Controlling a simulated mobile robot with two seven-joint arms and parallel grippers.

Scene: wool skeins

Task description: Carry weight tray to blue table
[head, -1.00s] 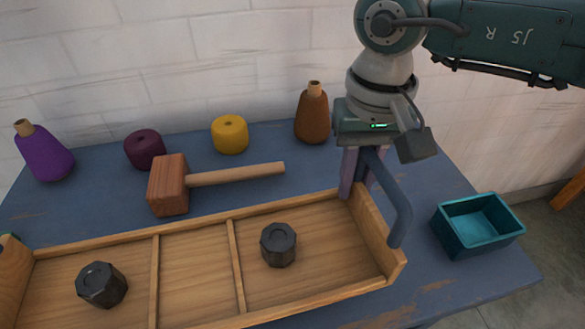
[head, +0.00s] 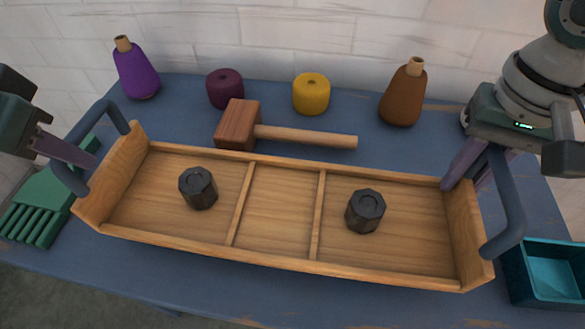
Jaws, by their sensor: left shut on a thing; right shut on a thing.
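The weight tray (head: 275,259) is a long wooden tray with two dividers and a blue-grey handle at each end. It is over the front part of the blue table (head: 330,308); I cannot tell whether it rests on it. A dark weight (head: 198,188) is in the left compartment and another dark weight (head: 365,211) in the right one; the middle one is empty. My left gripper (head: 78,158) is shut on the left handle (head: 70,178). My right gripper (head: 468,168) is shut on the right handle (head: 510,205). The fingertips are partly hidden by the handles.
A wooden mallet (head: 238,125) lies just behind the tray. Purple (head: 137,70), maroon (head: 225,88), yellow (head: 311,93) and brown (head: 403,95) wool stands along the back by the wall. A teal bin (head: 548,272) is close right; a green slotted item (head: 40,212) is left.

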